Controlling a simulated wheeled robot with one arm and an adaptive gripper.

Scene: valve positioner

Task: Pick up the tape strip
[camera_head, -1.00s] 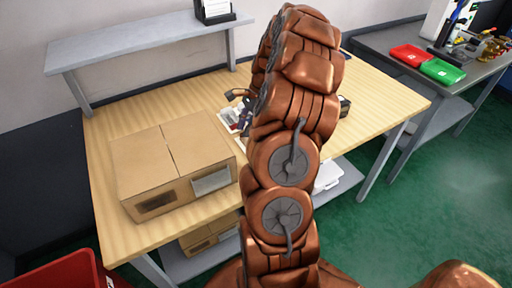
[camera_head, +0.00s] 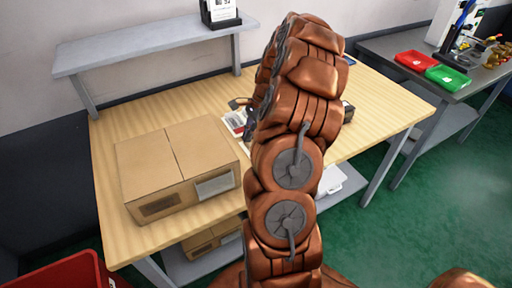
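I cannot make out the tape strip in this view. My copper-coloured arm rises through the middle and covers part of the wooden table (camera_head: 380,112). My gripper is hidden behind the arm, so its fingers and anything in them do not show. A printed sheet with a red patch (camera_head: 235,121) lies on the table, partly covered by the arm. A small brownish and dark piece (camera_head: 239,102) shows just beyond it; I cannot tell what it is. A small dark object (camera_head: 347,111) shows at the arm's right side.
A closed cardboard box (camera_head: 178,168) sits on the table's front left. A grey raised shelf (camera_head: 150,47) with a sign holder (camera_head: 220,14) stands behind. A second table at right holds a red tray (camera_head: 415,61) and a green tray (camera_head: 447,77). A red bin (camera_head: 62,272) stands front left.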

